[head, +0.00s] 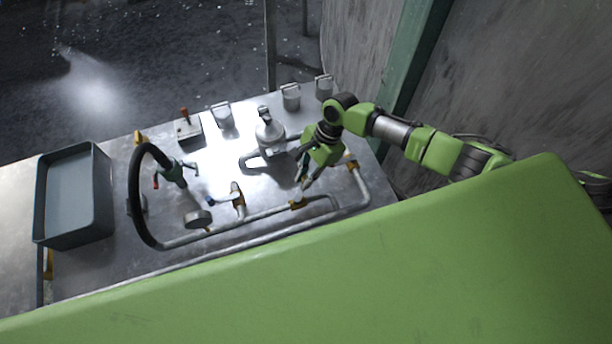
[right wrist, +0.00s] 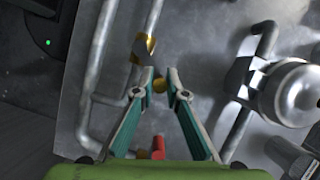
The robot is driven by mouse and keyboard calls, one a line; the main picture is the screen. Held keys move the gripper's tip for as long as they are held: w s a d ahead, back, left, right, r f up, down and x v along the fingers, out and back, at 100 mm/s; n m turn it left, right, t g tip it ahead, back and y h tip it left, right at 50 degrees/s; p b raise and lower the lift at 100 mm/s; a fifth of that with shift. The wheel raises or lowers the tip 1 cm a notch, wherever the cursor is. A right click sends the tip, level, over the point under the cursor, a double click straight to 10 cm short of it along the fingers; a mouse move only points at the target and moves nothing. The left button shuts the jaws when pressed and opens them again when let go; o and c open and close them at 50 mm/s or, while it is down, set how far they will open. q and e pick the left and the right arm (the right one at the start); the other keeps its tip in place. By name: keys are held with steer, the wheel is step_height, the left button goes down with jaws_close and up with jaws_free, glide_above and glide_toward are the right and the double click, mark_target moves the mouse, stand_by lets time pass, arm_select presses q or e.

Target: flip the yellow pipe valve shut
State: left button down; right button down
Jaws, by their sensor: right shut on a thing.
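The yellow brass valve body (head: 297,204) sits on the metal pipe at the front of the bench, below my right gripper (head: 303,183). In the right wrist view, a yellow block (right wrist: 144,47) sits on the pipe just beyond the fingertips. My left gripper is not in view.
A silver canister (head: 268,132) stands behind the right gripper. A grey bin (head: 104,195) is farther left. A red cylinder (right wrist: 157,147) shows between the fingers.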

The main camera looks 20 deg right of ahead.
steer(key=shift+w+a+r+n+p, duration=0.1)
steer(key=shift+w+a+n+p, duration=0.1)
steer(key=shift+a+n+p, duration=0.3)
steer(key=shift+w+a+n+g+h+b, duration=0.15)
steer(key=shift+a+n+g+h+b, duration=0.3)
steer(key=shift+n, duration=0.8)
steer(key=shift+w+a+n+g+h+b, duration=0.15)
steer(key=shift+a+n+g, duration=0.3)
steer(key=shift+n, duration=0.75)
steer(key=shift+w+a+n+g+h+b, duration=0.1)
steer(key=shift+a+n+g+h+b, duration=0.4)
steer(key=shift+n, duration=0.75)
steer(key=c, duration=2)
jaws_free()
steer(key=shift+a, duration=0.1)
